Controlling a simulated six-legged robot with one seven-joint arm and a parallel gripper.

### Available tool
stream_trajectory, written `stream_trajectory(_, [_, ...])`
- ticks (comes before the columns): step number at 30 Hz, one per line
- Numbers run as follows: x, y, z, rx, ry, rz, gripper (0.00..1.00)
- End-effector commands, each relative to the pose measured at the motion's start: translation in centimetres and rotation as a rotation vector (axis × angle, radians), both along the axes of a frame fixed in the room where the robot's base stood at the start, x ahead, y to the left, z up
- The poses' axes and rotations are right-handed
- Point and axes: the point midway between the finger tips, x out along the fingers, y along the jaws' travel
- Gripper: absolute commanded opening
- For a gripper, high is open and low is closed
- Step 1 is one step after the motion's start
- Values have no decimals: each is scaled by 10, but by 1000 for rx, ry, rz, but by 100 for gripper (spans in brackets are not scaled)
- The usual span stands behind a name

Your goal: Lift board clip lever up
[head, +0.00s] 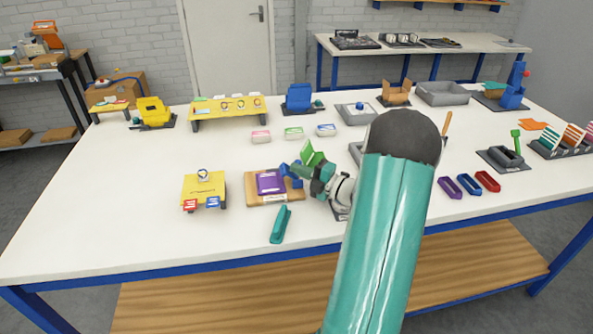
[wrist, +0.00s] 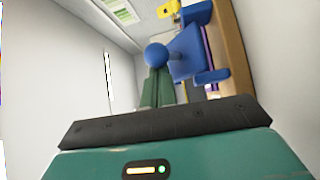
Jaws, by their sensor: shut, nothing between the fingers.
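The wooden board (head: 262,201) lies near the front of the white table, with a purple sheet (head: 270,182) on it. The blue board clip lever (head: 291,174) is at the board's right end. In the wrist view the lever (wrist: 186,52) ends in a round blue knob (wrist: 157,55). My gripper (head: 306,172) is at the right side of the clip. Its green fingers (wrist: 158,88) are together and empty, with their tips right by the knob. Whether they touch it I cannot tell. My arm hides part of the table to the right.
A teal handle-shaped piece (head: 281,224) lies in front of the board. A yellow stand (head: 204,188) is to its left. Small boxes (head: 294,133) lie behind. Purple, blue and red loops (head: 467,184) lie to the right.

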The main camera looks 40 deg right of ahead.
Motion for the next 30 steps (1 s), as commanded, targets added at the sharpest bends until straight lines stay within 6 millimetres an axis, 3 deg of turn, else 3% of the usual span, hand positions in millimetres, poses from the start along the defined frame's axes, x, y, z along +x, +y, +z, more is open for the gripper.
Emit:
stream_trajectory(25, [-3,-5,-1,-2,2,-2,0])
stream_trajectory(30, [-3,-5,12,-5,1,-2,0])
